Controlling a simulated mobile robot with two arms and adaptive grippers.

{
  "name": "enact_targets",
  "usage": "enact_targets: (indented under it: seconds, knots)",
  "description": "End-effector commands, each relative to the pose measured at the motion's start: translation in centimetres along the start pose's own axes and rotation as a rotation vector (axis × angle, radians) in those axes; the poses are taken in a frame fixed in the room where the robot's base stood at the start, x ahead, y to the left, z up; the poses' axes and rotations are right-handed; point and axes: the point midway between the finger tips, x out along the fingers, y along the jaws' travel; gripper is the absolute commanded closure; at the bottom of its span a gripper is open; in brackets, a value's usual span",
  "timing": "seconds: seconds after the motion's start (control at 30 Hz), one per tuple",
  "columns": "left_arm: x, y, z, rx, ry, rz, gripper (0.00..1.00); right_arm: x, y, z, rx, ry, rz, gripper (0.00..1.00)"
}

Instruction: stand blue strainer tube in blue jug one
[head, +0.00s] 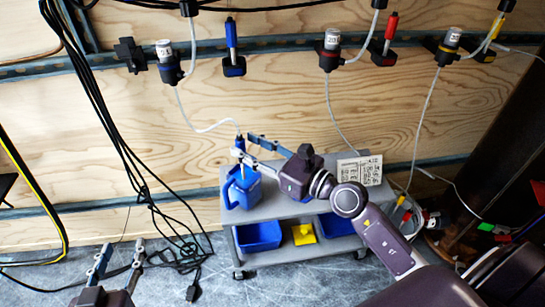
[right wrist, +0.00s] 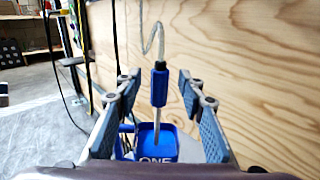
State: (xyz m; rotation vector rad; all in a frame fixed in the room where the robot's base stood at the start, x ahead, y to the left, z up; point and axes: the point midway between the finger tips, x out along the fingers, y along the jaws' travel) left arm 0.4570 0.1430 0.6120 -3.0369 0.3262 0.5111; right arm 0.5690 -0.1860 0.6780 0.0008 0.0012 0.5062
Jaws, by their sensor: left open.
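The blue jug (head: 243,192), marked ONE, stands on the grey cart; its top also shows in the right wrist view (right wrist: 150,148). The blue strainer tube (right wrist: 159,80) is upright over the jug, its pale rod running down into the mouth; the rod's lower end is not clear. A pale hose rises from its top. In the head view the tube (head: 240,143) is small above the jug. My right gripper (right wrist: 158,88) is open, its fingers on both sides of the tube and apart from it. My left gripper (head: 119,258) is open and empty at the lower left, above the floor.
The grey cart (head: 290,207) carries blue bins (head: 258,236) and a yellow item (head: 303,234) below, and a white printed panel (head: 360,170) on top. Black cables (head: 120,140) hang at left. The wooden wall holds a blue tool (head: 231,35) and a red tool (head: 391,27).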

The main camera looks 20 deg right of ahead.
Motion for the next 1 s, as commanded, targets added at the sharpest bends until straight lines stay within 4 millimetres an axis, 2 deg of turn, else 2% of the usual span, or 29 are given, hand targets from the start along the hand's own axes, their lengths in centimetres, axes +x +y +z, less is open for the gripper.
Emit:
enact_targets:
  seconds: [0.2,0.5,0.7,1.0]
  knots:
    - [0.0,0.0,-0.1,0.000,0.001,-0.001,0.59,-4.0,0.1,-0.2,-0.001,0.006,0.001,0.64]
    - [0.0,0.0,-0.1,0.001,0.002,-0.001,0.59,-7.7,0.0,-0.1,0.003,0.002,0.000,0.64]
    - [0.0,0.0,-0.1,0.001,0.002,-0.001,0.59,-8.8,0.0,0.0,-0.001,0.000,0.001,0.64]
    - [0.0,0.0,-0.1,0.000,0.002,-0.001,0.59,-9.0,0.0,0.0,-0.001,-0.001,0.001,0.64]
